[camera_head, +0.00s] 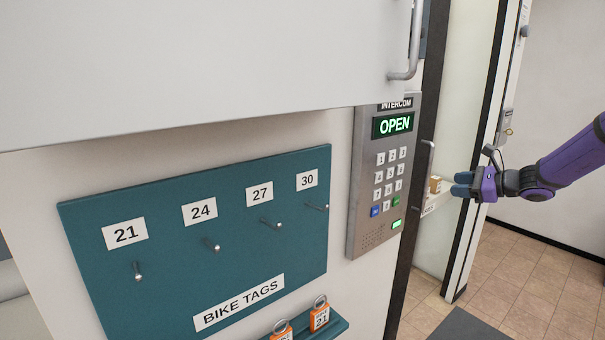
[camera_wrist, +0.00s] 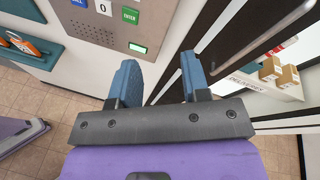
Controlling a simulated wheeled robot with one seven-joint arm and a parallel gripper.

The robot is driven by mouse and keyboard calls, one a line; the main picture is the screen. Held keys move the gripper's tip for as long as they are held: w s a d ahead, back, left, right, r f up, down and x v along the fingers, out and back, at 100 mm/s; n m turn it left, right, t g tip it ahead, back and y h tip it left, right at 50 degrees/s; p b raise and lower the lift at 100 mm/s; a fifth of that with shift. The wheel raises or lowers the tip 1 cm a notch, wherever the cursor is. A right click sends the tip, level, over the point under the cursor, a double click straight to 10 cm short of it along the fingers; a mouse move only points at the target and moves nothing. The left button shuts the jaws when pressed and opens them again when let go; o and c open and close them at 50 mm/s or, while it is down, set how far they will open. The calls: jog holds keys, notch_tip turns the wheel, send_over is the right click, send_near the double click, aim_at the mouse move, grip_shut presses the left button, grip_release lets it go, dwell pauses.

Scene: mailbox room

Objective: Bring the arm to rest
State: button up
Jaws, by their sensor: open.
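My gripper (camera_head: 462,184) is at the right in the head view, at the end of my purple arm, which reaches in from the right edge. In the wrist view my gripper (camera_wrist: 160,80) has its two blue fingers spread apart with nothing between them. In the head view the gripper is to the right of the intercom (camera_head: 383,180), in front of the glass door area. I cannot tell whether it touches anything.
The intercom display (camera_head: 395,124) reads OPEN. A teal bike tag board (camera_head: 200,240) has several bare hooks; orange tags (camera_head: 320,316) sit on its ledge. A white cabinet (camera_head: 200,60) juts out above. Small boxes (camera_wrist: 288,76) stand on a shelf behind the door handle (camera_wrist: 262,38). Tiled floor (camera_head: 530,270) is clear at right.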

jog(key=s+a+r+n+g+h, duration=0.25)
jog(key=s+a+r+n, duration=0.3)
jog(key=s+a, duration=0.4)
jog(key=s+a+r+n+g+h, duration=0.2)
jog(key=s+a+r+n+g, duration=0.2)
jog(key=s+a+n, duration=0.55)
jog(key=s+d+r+n+t+h, duration=0.1)
jog(key=s+d+n+h, duration=0.1)
jog(key=s, duration=1.1)
jog(key=s+d+r+n+h, duration=0.1)
jog(key=s+d+n+h, duration=0.2)
jog(key=s, duration=1)
jog(key=shift+r+n+t+h, duration=0.15)
jog(key=shift+n+t+h, duration=0.2)
jog(key=shift+n+h, duration=0.35)
jog(key=shift+d, duration=0.2)
